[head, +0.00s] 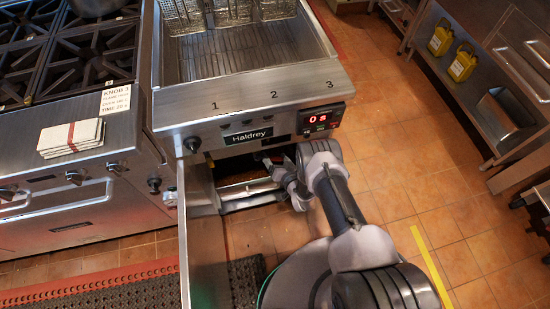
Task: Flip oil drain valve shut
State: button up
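The Haldrey fryer (240,95) stands in the middle of the head view, with its lower cabinet open below the front panel. My gripper (270,163) reaches in from the right to the cabinet opening, just under the panel. Its fingertips are small, dark and in shadow, so I cannot tell whether they are open or shut. I cannot make out the oil drain valve clearly; it is hidden in the dark cabinet or behind my gripper. Whether my gripper touches it cannot be told.
The open cabinet door (204,255) stands out toward the front, left of my arm. A stove (75,180) adjoins the fryer's left side. A shelf with yellow bottles (462,64) stands at the right. Tiled floor (440,190) is clear between.

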aim_at(276, 158)
jog(key=c, duration=1.3)
jog(key=shift+o, duration=0.2)
jog(key=shift+d+r+n+h+p, duration=0.25)
jog(key=shift+r+n+h+p, duration=0.45)
jog(key=shift+r+n+p, duration=0.7)
jog(key=shift+r+n+h+p, duration=0.4)
jog(key=shift+n+h+p, duration=0.25)
jog(key=shift+p, duration=0.55)
jog(key=shift+o, duration=0.2)
jog(key=o, duration=1.8)
jog(key=shift+t, duration=0.3)
jog(key=p+v, duration=0.8)
jog(key=v, duration=0.9)
jog(key=shift+s+r, duration=0.1)
jog(key=shift+s, duration=0.05)
